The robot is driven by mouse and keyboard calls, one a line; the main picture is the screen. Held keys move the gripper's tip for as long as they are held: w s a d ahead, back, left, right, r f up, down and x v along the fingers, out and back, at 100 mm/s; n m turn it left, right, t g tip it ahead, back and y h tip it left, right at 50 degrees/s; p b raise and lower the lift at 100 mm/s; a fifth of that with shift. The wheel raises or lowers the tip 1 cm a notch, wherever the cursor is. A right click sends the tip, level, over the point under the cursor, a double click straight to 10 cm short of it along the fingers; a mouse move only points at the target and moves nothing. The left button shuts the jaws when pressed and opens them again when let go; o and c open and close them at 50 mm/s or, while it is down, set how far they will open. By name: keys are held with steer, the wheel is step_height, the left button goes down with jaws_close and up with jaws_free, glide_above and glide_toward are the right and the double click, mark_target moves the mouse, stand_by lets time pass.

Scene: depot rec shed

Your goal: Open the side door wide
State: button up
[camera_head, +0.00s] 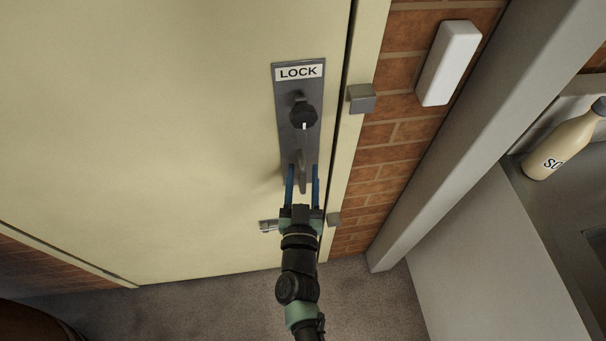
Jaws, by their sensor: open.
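The side door (150,130) is a cream panel that fills the left of the view and appears closed against its frame. A grey metal plate (284,90) near its right edge carries a LOCK label (299,72) and a dark round knob (304,115). Below the knob is a grey handle (301,172). My gripper (302,182) is open, with its blue fingers on either side of the handle's lower part. I cannot tell whether the fingers touch it. My wrist hides what lies just below the handle.
A small metal block (362,98) sits on the door frame at right. A white box (448,62) is on the brick wall (395,130). A grey post (480,130) and a counter with a bottle (562,145) stand further right. Grey floor (210,305) shows below.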

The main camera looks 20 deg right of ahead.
steer(key=shift+c, duration=0.2)
jaws_close()
stand_by(1.3)
